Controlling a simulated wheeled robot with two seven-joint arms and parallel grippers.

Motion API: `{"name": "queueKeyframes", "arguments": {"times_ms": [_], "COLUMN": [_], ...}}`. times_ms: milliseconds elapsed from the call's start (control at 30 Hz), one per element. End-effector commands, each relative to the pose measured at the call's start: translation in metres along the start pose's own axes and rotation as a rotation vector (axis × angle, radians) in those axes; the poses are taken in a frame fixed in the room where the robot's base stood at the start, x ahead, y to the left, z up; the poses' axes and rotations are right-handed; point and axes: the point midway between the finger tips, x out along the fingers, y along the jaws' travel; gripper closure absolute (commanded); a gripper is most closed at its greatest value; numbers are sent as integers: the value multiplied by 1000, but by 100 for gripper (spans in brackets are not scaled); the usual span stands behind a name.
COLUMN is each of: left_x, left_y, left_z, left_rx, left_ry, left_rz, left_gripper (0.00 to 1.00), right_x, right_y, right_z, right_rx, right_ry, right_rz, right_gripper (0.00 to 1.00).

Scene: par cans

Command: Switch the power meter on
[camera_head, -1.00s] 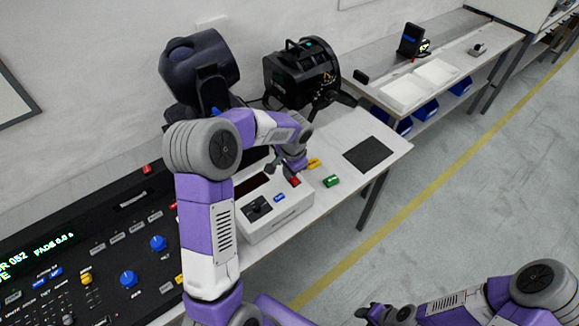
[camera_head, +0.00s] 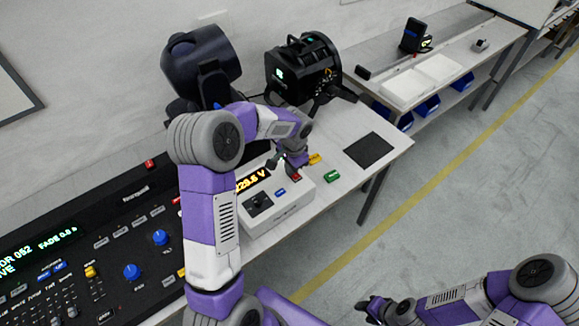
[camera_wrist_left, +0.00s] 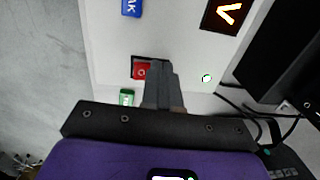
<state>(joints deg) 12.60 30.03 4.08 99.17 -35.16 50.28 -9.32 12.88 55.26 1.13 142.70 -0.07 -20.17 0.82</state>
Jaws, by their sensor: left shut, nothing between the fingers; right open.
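The power meter (camera_head: 279,219) is a white box on the bench. Its display (camera_head: 254,179) is lit with yellow digits ending in "V". A red switch (camera_head: 296,177) sits at its far right corner, beside a blue button (camera_head: 281,192) and a black socket (camera_head: 258,204). My left gripper (camera_head: 281,160) is shut and empty just above the switch. In the left wrist view, its closed fingers (camera_wrist_left: 163,85) are beside the red switch (camera_wrist_left: 140,70) and partly overlap it; contact cannot be told. A round light (camera_wrist_left: 207,78) glows white. My right gripper (camera_head: 366,305) is open, low in front, away from the bench.
A lighting desk (camera_head: 95,245) is at the left. Dark lamps (camera_head: 302,68) stand behind the meter. A green piece (camera_head: 332,176), a yellow piece (camera_head: 315,159) and a black mat (camera_head: 369,150) lie right of it. The floor (camera_head: 480,200) at right is clear.

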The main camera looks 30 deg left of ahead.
Motion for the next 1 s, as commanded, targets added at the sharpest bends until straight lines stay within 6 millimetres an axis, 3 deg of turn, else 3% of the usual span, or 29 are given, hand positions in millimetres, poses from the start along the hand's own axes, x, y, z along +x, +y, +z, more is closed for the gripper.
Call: {"name": "queueKeyframes", "arguments": {"times_ms": [600, 900, 1000], "left_x": [-8, -50, -72], "left_y": [8, -1, -7], "left_z": [0, 0, 0], "left_rx": [-1, -1, -2], "left_ry": [0, 0, 6], "left_rz": [0, -1, -3], "left_gripper": [100, 100, 100], "right_x": [-4, -37, -37], "right_y": [-1, -14, -14], "right_z": [0, 2, 2], "right_rx": [0, 0, 0], "right_ry": [0, 0, 1], "right_rz": [0, 0, 0], "right_gripper": [57, 57, 57]}}
